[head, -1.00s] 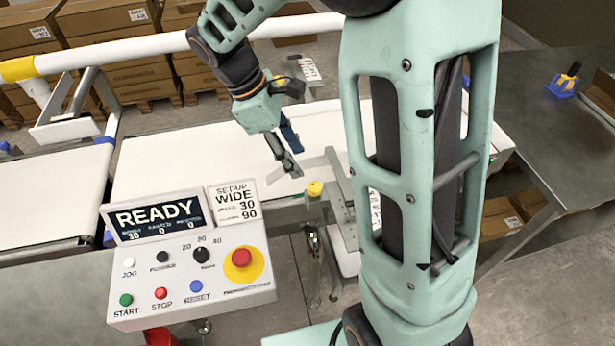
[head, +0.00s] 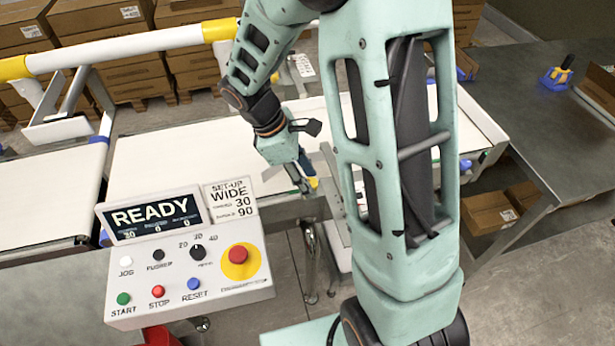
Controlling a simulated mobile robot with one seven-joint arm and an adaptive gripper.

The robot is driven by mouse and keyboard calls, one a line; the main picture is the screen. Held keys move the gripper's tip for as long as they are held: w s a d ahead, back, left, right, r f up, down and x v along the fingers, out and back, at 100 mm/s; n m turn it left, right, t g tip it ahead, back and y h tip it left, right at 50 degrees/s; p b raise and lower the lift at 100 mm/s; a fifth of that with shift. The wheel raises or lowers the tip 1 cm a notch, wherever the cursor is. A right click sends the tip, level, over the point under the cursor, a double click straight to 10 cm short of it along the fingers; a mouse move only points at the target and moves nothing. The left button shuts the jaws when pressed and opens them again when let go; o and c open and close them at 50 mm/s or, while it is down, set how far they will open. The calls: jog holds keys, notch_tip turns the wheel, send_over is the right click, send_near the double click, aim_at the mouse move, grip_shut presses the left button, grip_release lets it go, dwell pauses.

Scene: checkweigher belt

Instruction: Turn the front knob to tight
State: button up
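The front knob (head: 313,182) is a small yellow knob on the near side rail of the belt, in the middle of the head view. My gripper (head: 305,188) points down right at it, and its dark fingers cover the knob's left part. I cannot tell whether the fingers touch the knob or are closed around it. The knob's pointer or marks are too small or hidden to read. The set-up card (head: 230,200) reads WIDE, with 30 and 90 below.
The control panel (head: 140,280) stands in front of the belt, with a READY display (head: 152,215), coloured buttons and a red stop button (head: 238,254). The white belt (head: 150,170) is empty. A steel table (head: 520,110) at right holds a blue-based clamp-like item (head: 557,78).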

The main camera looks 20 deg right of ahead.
grip_shut()
